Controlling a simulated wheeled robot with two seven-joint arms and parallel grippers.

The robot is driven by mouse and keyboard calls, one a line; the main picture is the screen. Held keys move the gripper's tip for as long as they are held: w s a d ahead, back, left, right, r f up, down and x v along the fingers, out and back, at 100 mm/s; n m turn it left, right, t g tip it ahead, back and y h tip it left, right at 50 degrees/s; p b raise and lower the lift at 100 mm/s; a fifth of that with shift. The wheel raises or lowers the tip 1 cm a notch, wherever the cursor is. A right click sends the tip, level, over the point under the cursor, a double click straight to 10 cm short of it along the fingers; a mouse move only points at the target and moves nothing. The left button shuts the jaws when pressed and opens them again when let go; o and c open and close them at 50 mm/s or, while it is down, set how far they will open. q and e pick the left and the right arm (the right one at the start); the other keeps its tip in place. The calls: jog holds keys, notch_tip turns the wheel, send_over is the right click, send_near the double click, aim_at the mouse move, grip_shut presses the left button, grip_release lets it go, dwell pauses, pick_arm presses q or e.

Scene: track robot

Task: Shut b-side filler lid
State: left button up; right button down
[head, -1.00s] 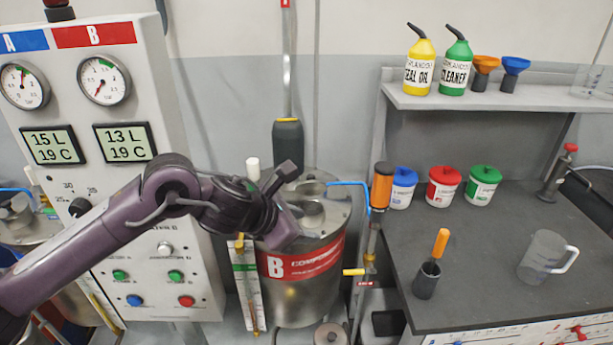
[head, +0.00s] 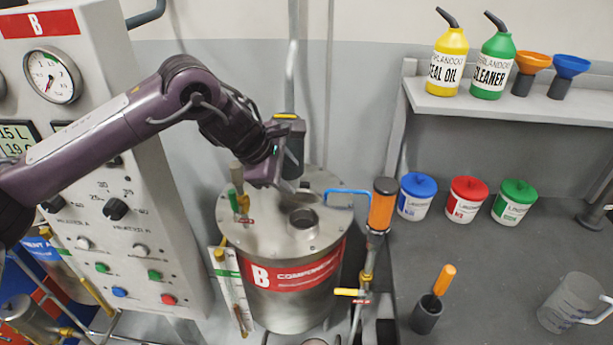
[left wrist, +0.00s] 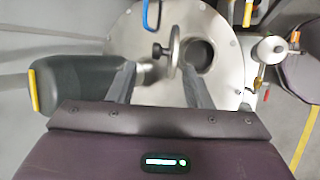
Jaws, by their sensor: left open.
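The B tank (head: 240,232) is a steel drum with a red band. Its filler opening (head: 303,218) is uncovered, and the hole also shows in the left wrist view (left wrist: 203,56). The filler lid (left wrist: 175,48) stands up edge-on beside the hole, with a dark knob (left wrist: 160,51) on its left side. In the head view the lid is mostly hidden by my gripper. My left gripper (head: 284,186) is over the tank top, open and empty. In the left wrist view its fingers (left wrist: 160,76) lie either side of the knob and lid in the picture; contact is not visible. My right gripper is out of view.
A dark cylinder with a yellow band (head: 293,150) rises behind the gripper. The control panel (head: 130,180) is at left, a grey bench (head: 480,260) at right.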

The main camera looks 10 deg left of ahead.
aim_at(303, 186)
pick_arm(q)
jog(key=p+x, duration=0.1)
jog(key=x, duration=0.2)
jog(key=shift+d+f, duration=0.1)
jog(key=shift+f, duration=0.25)
jog(key=shift+x, duration=0.9)
jog(key=shift+r, duration=0.1)
jog(key=c, duration=0.9)
grip_shut()
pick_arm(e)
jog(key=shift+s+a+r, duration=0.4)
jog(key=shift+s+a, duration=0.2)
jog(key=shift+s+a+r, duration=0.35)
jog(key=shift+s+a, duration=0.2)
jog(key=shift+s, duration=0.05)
